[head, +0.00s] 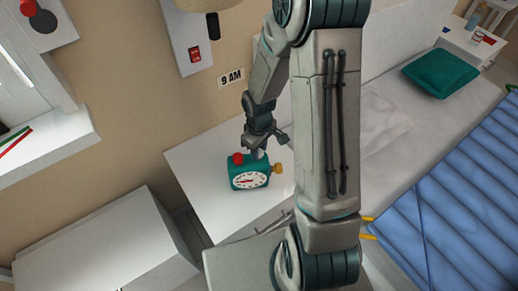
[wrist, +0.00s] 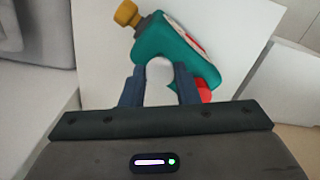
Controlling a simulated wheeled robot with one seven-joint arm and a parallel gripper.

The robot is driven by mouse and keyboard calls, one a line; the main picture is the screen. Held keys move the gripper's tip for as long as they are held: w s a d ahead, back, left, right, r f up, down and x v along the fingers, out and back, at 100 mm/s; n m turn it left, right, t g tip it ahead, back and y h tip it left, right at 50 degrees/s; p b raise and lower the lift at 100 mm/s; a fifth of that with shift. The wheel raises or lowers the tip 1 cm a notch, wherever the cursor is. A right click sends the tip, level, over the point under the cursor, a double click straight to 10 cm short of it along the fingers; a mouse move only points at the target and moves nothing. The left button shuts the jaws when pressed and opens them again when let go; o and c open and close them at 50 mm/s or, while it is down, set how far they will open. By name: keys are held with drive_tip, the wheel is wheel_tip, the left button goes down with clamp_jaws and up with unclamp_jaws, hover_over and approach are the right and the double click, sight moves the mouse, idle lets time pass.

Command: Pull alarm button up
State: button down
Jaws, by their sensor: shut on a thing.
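A teal alarm clock (head: 237,171) with a white dial stands on the white bedside surface. It has a red button (head: 238,158) on its top left and a yellow knob (head: 277,168) on its right side. My gripper (head: 258,151) is down at the top of the clock, right of the red button. In the wrist view, the fingers of my gripper (wrist: 160,72) are shut on a pale rounded button (wrist: 160,66) on the teal body (wrist: 165,42). The red button (wrist: 205,90) lies outside the right finger. Whether the pale button is raised cannot be told.
The white bedside surface (head: 205,150) is otherwise clear around the clock. A bed with a blue cover (head: 440,190) and a green pillow (head: 440,73) lies to the right. A wall switch panel (head: 190,45) and a "9 AM" sign (head: 231,78) are behind.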

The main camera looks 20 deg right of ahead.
drive_tip(key=c, duration=1.1)
unclamp_jaws()
wheel_tip(320, 180, up, 14)
drive_tip(key=shift+p, duration=0.45)
drive_tip(key=s+r+m+t, duration=0.3)
drive_tip(key=s+r+m, duration=0.4)
drive_tip(key=s+r, duration=0.4)
drive_tip(key=shift+s, duration=1.6)
